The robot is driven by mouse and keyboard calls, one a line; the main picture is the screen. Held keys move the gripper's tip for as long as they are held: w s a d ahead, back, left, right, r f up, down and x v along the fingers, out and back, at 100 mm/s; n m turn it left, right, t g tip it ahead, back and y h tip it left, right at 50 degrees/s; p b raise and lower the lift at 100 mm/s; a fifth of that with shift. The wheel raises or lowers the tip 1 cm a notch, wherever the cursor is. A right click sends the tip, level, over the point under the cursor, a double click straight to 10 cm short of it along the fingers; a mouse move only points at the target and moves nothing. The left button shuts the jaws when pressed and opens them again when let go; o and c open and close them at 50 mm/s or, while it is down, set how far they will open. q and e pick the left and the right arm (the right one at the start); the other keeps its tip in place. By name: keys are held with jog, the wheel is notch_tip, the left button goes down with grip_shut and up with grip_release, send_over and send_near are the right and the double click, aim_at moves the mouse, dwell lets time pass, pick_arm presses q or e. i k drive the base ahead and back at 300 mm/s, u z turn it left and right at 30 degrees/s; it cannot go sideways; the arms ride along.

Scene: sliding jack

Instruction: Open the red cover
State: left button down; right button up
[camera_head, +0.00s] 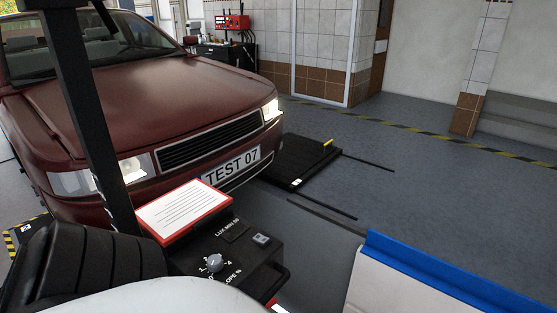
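The red cover (184,210) is a panel with a red border and a white sheet of printed lines. It lies over the left part of a black control box (240,250) in front of the car and appears shut. The box top also carries a silver knob (214,262) with a number scale and a small light-coloured switch or gauge (261,239). Neither of my grippers can be made out in the head view.
A dark red car (130,100) with plate "TEST 07" stands close behind the box. A black upright post (88,110) rises left of the cover. A blue-edged white panel (420,275) stands at lower right. A black floor plate (297,160) lies beside the car; open floor extends right.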

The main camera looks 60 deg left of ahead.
aim_at(194, 204)
jog(key=i, duration=0.55)
jog(key=u, duration=2.95)
